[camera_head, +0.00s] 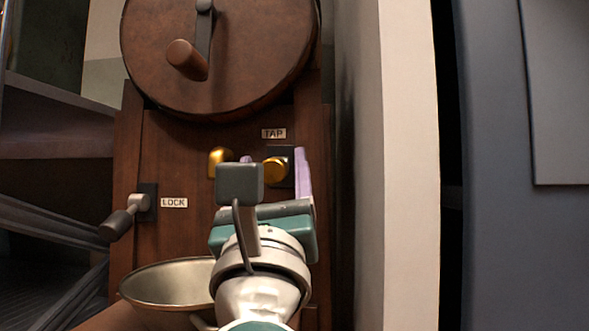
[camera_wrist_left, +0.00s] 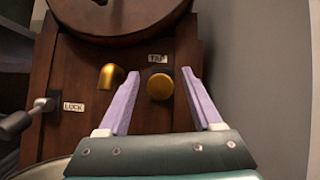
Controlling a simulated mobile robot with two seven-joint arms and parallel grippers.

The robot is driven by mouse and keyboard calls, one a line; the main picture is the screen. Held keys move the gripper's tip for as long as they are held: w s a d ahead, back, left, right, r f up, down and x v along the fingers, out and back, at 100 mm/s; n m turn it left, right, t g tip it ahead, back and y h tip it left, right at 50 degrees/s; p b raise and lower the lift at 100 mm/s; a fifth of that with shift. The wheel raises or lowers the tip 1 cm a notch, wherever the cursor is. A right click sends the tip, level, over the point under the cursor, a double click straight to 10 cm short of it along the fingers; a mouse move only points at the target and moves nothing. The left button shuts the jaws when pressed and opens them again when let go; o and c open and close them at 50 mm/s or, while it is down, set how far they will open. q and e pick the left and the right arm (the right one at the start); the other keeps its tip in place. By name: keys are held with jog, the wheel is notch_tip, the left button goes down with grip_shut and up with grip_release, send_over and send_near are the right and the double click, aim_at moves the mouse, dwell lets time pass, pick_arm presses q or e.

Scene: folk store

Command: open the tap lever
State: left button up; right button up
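The tap lever shows as a round brass knob (camera_head: 276,169) on a dark plate, under the TAP label (camera_head: 273,133), on the front of a brown wooden cabinet. It also shows in the left wrist view (camera_wrist_left: 160,87). My left gripper (camera_head: 272,156) is open in front of it, its two lilac fingers (camera_wrist_left: 159,74) spread left and right of the knob. The knob appears between the fingers, with visible gaps on both sides in the wrist view. I cannot tell how far forward the fingertips reach. My right gripper is not in view.
A brass spout (camera_head: 219,162) is just left of the left finger. A metal bowl (camera_head: 150,286) stands below. A LOCK lever (camera_head: 124,218) sticks out at the left. A large wooden drum with a crank (camera_head: 187,59) is above. A pale wall edge (camera_head: 408,170) stands close on the right.

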pick_arm(q)
jog(key=shift+s, duration=0.1)
jog(key=shift+s+f+p, duration=0.25)
jog(key=shift+s+p, duration=0.05)
jog(key=shift+p, duration=0.05)
jog(key=p+v, duration=0.2)
jog(key=v, duration=0.7)
jog(key=shift+p, duration=0.35)
jog(key=shift+d, duration=0.1)
